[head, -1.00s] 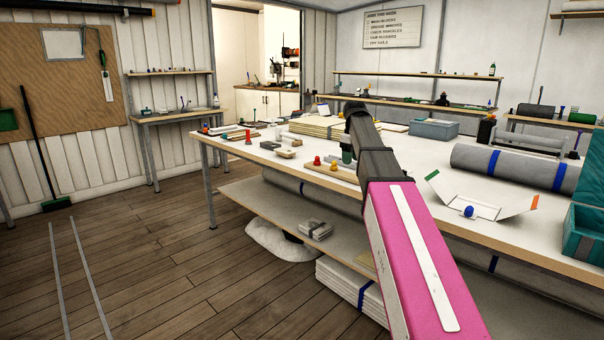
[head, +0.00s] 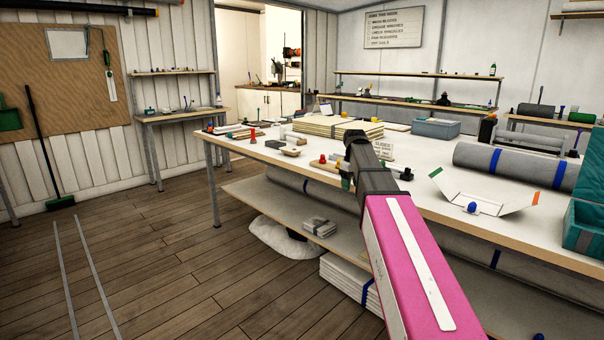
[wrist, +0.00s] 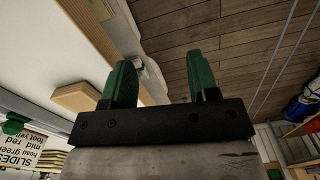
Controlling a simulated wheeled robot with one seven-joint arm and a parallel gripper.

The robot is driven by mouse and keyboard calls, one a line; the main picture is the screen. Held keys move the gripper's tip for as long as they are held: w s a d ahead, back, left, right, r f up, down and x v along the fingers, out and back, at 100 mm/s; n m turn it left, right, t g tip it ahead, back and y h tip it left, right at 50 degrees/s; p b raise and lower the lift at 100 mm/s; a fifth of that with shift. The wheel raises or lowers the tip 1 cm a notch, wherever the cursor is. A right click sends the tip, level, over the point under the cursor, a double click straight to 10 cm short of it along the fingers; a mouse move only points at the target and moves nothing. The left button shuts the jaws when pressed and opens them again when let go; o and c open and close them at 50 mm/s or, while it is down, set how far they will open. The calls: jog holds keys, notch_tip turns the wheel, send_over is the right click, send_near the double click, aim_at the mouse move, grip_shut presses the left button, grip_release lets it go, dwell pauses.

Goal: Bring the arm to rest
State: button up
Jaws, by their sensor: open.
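My pink arm (head: 405,260) reaches forward over the near edge of the white-topped workbench (head: 428,203) in the head view. My gripper (wrist: 160,68) has two green fingers that stand wide apart with nothing between them in the wrist view. In the head view the gripper is mostly hidden behind my arm's dark end; only a bit of green shows. The wrist view looks past the fingers to the bench edge and the plank floor. A wooden block (wrist: 76,97) shows beside the left finger.
A SLIDES card (head: 384,149) stands behind my arm. Red-topped pieces, a white folded tray (head: 480,203) with a blue ball, grey rolls (head: 510,168) and a teal bin (head: 585,235) are on the bench. The plank floor at left is mostly open.

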jog(key=s+f+m, duration=0.3)
jog(key=s+f, duration=1)
jog(key=f, duration=0.2)
jog(key=s+f+m, duration=0.4)
jog(key=s+f, duration=0.9)
jog(key=f, duration=0.3)
